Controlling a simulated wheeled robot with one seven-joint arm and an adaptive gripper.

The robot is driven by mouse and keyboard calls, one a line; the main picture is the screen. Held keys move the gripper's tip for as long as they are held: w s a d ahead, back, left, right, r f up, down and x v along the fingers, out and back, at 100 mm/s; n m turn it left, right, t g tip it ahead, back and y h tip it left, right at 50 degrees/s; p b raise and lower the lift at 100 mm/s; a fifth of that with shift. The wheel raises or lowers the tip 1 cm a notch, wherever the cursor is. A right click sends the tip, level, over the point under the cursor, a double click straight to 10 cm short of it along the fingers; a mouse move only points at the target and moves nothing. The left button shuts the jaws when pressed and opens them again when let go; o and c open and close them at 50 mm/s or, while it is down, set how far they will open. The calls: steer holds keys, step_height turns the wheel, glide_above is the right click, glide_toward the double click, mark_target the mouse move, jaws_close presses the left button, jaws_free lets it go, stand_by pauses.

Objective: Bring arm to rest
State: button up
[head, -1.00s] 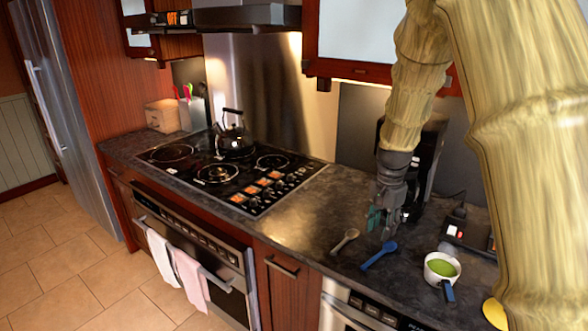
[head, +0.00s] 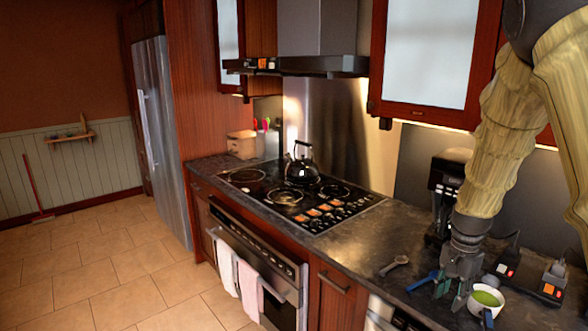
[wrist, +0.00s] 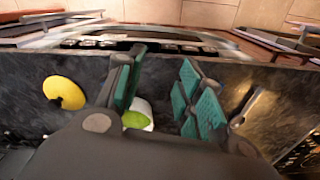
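My gripper (head: 458,284) hangs fingers-down over the right part of the dark counter (head: 335,248). In the wrist view its teal-padded fingers (wrist: 162,85) are spread apart with nothing held between them. A white cup with green contents (head: 487,299) stands just right of the gripper in the head view. The cup also shows beyond the gap between the fingers in the wrist view (wrist: 138,117). A blue spoon (head: 422,281) lies left of the gripper, its far end partly hidden by the fingers.
A pale spoon (head: 394,265) lies further left on the counter. A black coffee machine (head: 445,180) stands behind my gripper. Black blocks with lit red buttons (head: 505,268) sit to the right. A kettle (head: 302,164) stands on the cooktop. A yellow object (wrist: 63,92) shows in the wrist view.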

steer(key=s+a+f+n, duration=0.2)
steer(key=s+f, duration=0.1)
steer(key=f, duration=0.5)
steer(key=s+a+f+n+h, duration=0.15)
steer(key=s+f, duration=0.25)
steer(key=f, duration=0.4)
steer(key=s+a+f+n, duration=0.1)
steer(key=s+a+f, duration=0.15)
steer(key=f, duration=0.55)
steer(key=s+a+f+n, duration=0.2)
steer(key=s+a+f, duration=0.1)
steer(key=s, duration=0.6)
steer(key=s+a+f+n+y, duration=0.1)
steer(key=s+a+f+n, duration=0.2)
steer(key=s+f, duration=0.3)
steer(key=s+a+f+n+b, duration=0.1)
steer(key=s+a+f, duration=0.4)
steer(key=s, duration=0.6)
steer(key=shift+s+n+y, duration=0.3)
steer(key=shift+n+y, duration=0.05)
steer(key=shift+n, duration=0.4)
steer(key=shift+a, duration=0.1)
